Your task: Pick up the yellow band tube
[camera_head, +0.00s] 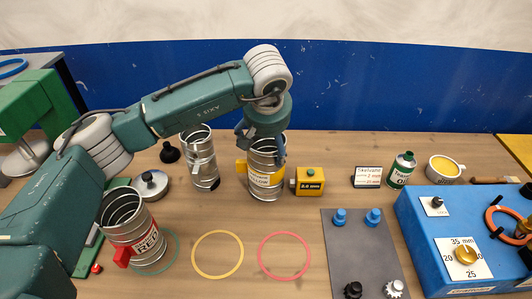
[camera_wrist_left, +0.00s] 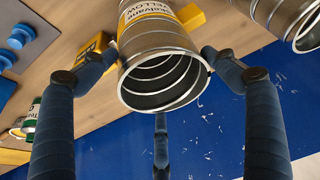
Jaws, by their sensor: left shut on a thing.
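The yellow band tube (camera_head: 266,179) is a silver ribbed spiral tube with a yellow label band and a yellow tab. It is upright near the table's middle. My left gripper (camera_head: 262,146) reaches down from above and is shut on the tube near its upper end. In the left wrist view, the dark fingers (camera_wrist_left: 160,53) press on opposite sides of the tube (camera_wrist_left: 145,42), whose open end faces the camera. A third finger is by the rim. I cannot tell whether the tube's base touches the table. My right gripper is out of view.
A yellow block (camera_head: 310,181) sits close to the tube's right. A plain silver tube (camera_head: 203,172) stands to its left. The red band tube (camera_head: 140,238) is at front left. Yellow (camera_head: 217,233) and red (camera_head: 304,240) rings lie in front. A blue box (camera_head: 420,240) is at right.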

